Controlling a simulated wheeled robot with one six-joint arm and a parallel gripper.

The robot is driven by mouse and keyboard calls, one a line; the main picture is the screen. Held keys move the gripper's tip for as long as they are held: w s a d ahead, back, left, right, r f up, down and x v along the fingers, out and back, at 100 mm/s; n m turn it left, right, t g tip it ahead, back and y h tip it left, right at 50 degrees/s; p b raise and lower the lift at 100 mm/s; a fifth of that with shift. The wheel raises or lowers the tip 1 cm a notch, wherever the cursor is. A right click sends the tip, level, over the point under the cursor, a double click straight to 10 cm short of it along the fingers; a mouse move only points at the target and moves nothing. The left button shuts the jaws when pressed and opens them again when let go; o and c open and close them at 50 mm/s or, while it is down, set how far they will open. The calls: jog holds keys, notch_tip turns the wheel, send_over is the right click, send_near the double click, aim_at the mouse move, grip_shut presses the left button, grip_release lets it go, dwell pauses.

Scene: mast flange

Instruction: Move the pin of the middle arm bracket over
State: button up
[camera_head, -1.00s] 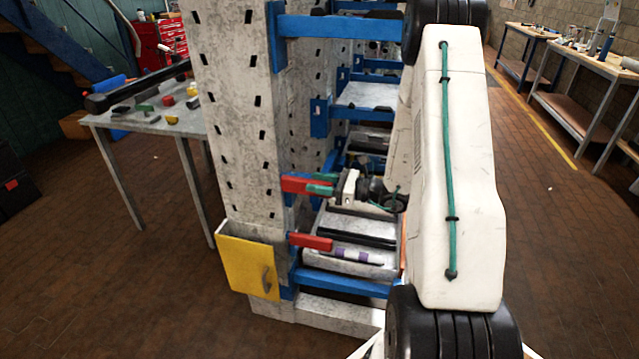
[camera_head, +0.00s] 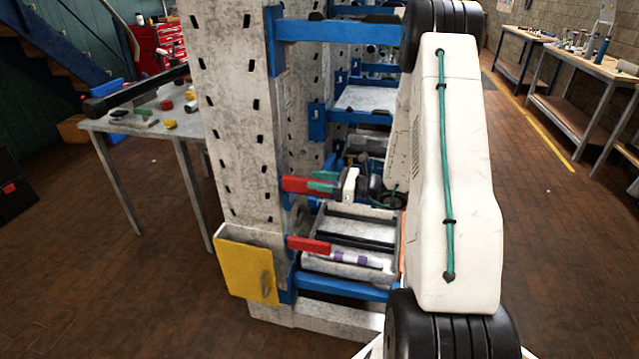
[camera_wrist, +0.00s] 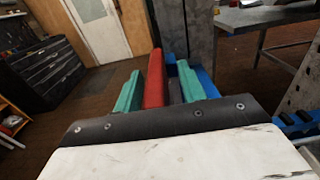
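Two red bars stick out from the grey perforated mast, an upper one (camera_head: 300,184) and a lower one (camera_head: 308,245). The upper one is at the middle blue bracket. My gripper (camera_head: 322,182), with green fingers, is at the upper red bar. In the wrist view the red bar (camera_wrist: 155,80) stands between the fingers of my gripper (camera_wrist: 158,88), close to the left finger. A gap shows between the bar and the right finger. The blue bracket (camera_wrist: 172,64) shows behind. I cannot tell whether the left finger touches the bar. Part of the bar is hidden behind the fingers.
A yellow plate (camera_head: 247,268) hangs low on the mast. A grey tray (camera_head: 352,243) sits below my gripper. Blue crossbars (camera_head: 345,290) span the rack. A table (camera_head: 150,126) with small parts stands at left. Open brick floor lies at left.

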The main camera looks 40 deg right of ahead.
jog(key=v, duration=0.7)
jog(key=shift+s+d, duration=0.2)
jog(key=shift+s, duration=0.15)
jog(key=shift+s, duration=0.15)
dwell(0.4)
